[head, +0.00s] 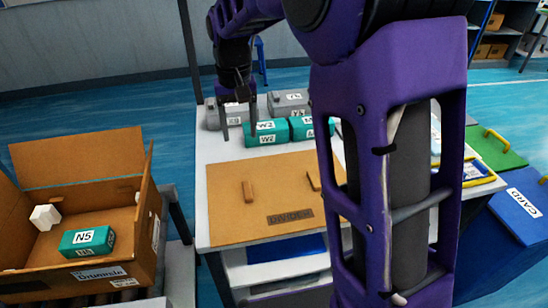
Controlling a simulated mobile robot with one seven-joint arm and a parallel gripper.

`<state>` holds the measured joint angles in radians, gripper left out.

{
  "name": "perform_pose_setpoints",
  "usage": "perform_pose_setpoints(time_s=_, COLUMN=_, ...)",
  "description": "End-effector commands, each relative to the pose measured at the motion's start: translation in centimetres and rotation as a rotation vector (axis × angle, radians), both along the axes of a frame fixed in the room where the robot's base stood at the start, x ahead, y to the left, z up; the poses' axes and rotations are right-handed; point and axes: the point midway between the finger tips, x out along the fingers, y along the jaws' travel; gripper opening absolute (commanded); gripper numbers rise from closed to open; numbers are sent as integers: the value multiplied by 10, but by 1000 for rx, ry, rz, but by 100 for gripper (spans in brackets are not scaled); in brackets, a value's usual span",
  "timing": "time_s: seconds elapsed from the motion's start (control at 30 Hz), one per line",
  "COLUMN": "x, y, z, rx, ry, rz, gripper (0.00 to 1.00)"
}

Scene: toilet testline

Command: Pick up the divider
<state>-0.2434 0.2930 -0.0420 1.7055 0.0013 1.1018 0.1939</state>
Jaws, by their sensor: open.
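The divider (228,211) is a flat tan board lying on the white table. It has a dark label reading DIVIDER near its front edge and two raised brown grips, the left one (248,192) in full view and the right one (313,181) partly hidden by my arm. My gripper (239,130) is open and points down above the table's back part, beyond the divider's far edge and in front of the grey and teal boxes. It looks empty and apart from the divider. My arm covers the divider's right side.
Teal boxes (266,139) marked W2 and grey boxes (288,98) stand behind the divider. An open cardboard box (85,158) at left holds a teal N5 box (87,241) and a small white block (45,217). A blue CARD bin (522,206) stands at right.

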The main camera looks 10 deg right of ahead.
Motion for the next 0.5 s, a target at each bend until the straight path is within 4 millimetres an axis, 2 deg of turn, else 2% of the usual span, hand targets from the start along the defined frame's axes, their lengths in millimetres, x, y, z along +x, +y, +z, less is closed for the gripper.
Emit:
perform_pose_setpoints(time_s=0.27, x=-10, y=2, z=-39, rx=1, ry=50, rz=2, gripper=62)
perform_pose_setpoints(time_s=0.5, x=-9, y=1, z=-93, rx=2, ry=48, rz=1, gripper=62)
